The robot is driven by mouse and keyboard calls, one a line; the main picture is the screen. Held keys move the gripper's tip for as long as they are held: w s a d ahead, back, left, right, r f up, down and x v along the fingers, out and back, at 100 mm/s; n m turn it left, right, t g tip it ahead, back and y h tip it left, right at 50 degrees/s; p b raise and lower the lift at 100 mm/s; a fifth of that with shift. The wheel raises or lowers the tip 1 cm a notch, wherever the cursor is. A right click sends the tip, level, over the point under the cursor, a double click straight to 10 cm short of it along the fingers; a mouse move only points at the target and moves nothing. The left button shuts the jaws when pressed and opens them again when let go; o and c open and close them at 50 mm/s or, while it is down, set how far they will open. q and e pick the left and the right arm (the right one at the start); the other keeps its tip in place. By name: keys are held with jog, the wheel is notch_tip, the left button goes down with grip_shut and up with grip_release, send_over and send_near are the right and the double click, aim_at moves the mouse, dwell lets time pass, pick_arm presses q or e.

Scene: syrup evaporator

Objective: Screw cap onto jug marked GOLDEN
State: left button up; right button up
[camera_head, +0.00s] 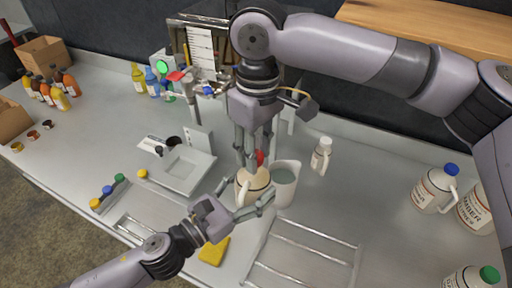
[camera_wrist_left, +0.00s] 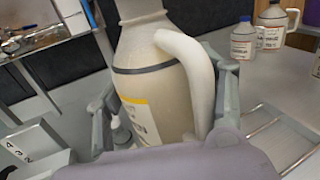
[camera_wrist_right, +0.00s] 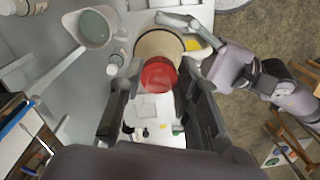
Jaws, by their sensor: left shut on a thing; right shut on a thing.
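A cream jug (camera_head: 252,188) with a handle stands at the middle front of the steel bench. In the left wrist view the jug (camera_wrist_left: 150,90) shows a yellow-edged label, only partly readable. My left gripper (camera_head: 242,206) is shut around the jug's body. My right gripper (camera_head: 253,152) points down from above, shut on a red cap (camera_head: 260,157). In the right wrist view the red cap (camera_wrist_right: 158,74) is between the fingers, over the jug's top. The cap hides the jug's mouth there, so I cannot tell whether it touches the neck.
A pitcher (camera_head: 285,182) of greyish liquid stands close right of the jug. A small white bottle (camera_head: 321,156) is behind it. A yellow sponge (camera_head: 213,250) lies in front. A scale (camera_head: 185,168) and a cap rack (camera_head: 108,192) are left; larger capped jugs (camera_head: 435,190) stand right.

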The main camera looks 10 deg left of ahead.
jog(key=shift+f, duration=0.45)
jog(key=m, duration=0.6)
jog(key=shift+s+a+m, duration=0.1)
jog(key=shift+a+m, duration=0.05)
jog(key=shift+m, duration=0.25)
jog(key=m, duration=0.6)
jog(key=shift+a, duration=0.2)
jog(key=m, duration=0.6)
jog(key=shift+a, duration=0.1)
jog(key=m, duration=0.7)
jog(key=shift+w, duration=0.3)
jog(key=o, duration=0.7)
jog(key=shift+f, duration=0.1)
